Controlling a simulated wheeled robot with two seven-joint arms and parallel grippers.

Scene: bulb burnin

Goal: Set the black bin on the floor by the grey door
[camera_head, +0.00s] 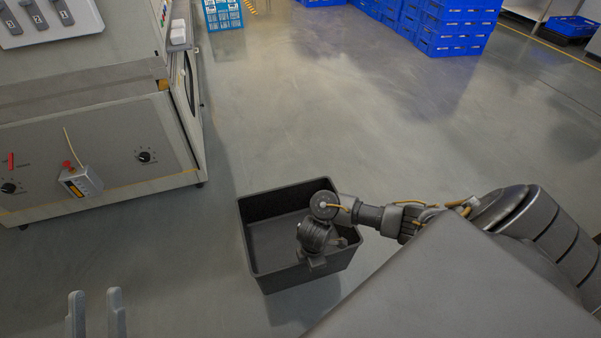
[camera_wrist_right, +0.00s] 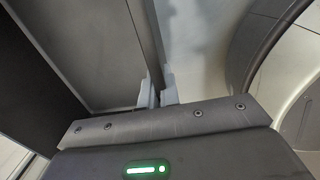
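The black bin (camera_head: 262,208) is an open, empty rectangular tub in the middle of the head view, upright, with a dark shadow on the floor by its near side. My right arm reaches in from the right, and my right gripper (camera_head: 317,262) is at the bin's near right wall. In the right wrist view its two fingers (camera_wrist_right: 157,92) close on either side of the bin's thin wall (camera_wrist_right: 143,25). My left gripper (camera_head: 95,305) shows at the bottom left, its two fingers apart and empty. I cannot make out a door that is clearly the grey one.
A grey machine (camera_head: 110,135) with knobs and a small switch box stands at the left. Blue crates (camera_head: 450,30) are stacked at the back right, and a light blue crate (camera_head: 223,14) stands at the back. The floor (camera_head: 300,110) between is clear.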

